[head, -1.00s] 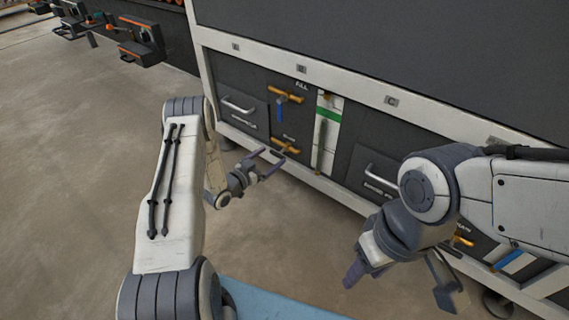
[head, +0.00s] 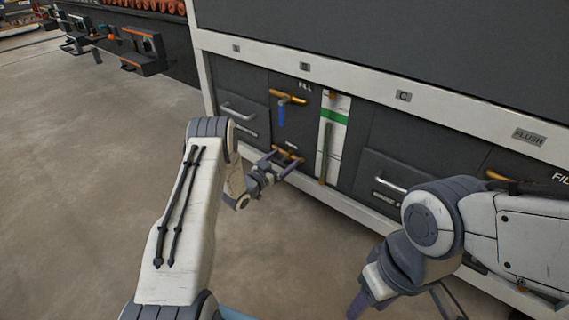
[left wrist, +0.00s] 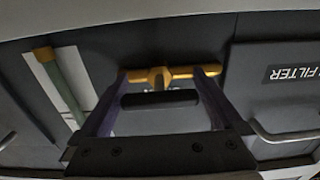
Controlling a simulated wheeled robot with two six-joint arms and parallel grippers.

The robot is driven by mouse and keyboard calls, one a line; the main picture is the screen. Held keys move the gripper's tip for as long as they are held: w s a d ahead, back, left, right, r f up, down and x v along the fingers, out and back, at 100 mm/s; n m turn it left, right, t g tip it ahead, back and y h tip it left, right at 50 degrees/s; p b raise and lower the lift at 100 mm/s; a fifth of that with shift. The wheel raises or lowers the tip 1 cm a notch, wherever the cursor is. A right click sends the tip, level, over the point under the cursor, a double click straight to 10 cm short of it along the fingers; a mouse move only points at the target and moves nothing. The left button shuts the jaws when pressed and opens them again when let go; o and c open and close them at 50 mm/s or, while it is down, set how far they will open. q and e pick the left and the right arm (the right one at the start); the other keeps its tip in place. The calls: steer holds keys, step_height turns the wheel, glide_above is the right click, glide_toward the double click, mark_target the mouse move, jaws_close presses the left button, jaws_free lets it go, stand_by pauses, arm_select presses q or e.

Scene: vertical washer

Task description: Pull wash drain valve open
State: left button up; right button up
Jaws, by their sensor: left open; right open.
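The lower brass valve (head: 288,153) sits low on the dark front panel, below the FILL valve. In the left wrist view its brass body (left wrist: 180,74) runs across between my fingertips, with a dark rounded handle (left wrist: 160,98) in front of it. My left gripper (head: 287,165) is open at this valve. In the left wrist view the fingers (left wrist: 159,75) stand either side of the dark handle, their tips close to the brass ends; I cannot tell whether they touch. My right gripper (head: 405,303) is open and empty at the lower right, partly cut off.
The FILL valve (head: 288,99) with its blue handle (head: 282,116) is just above. A gauge with a green band (head: 334,118) stands to the right. Panels with metal handles (head: 238,109) flank them; one reads FILTER (left wrist: 292,73). Open floor (head: 90,190) lies left.

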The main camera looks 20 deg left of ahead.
mark_target(277, 164)
arm_select(q)
steer(key=shift+w, duration=0.1)
jaws_close()
steer(key=p+v, duration=0.4)
steer(key=v, duration=0.1)
steer(key=shift+s+a+r, duration=0.15)
steer(key=shift+s, duration=0.6)
steer(key=shift+a, duration=0.1)
jaws_free()
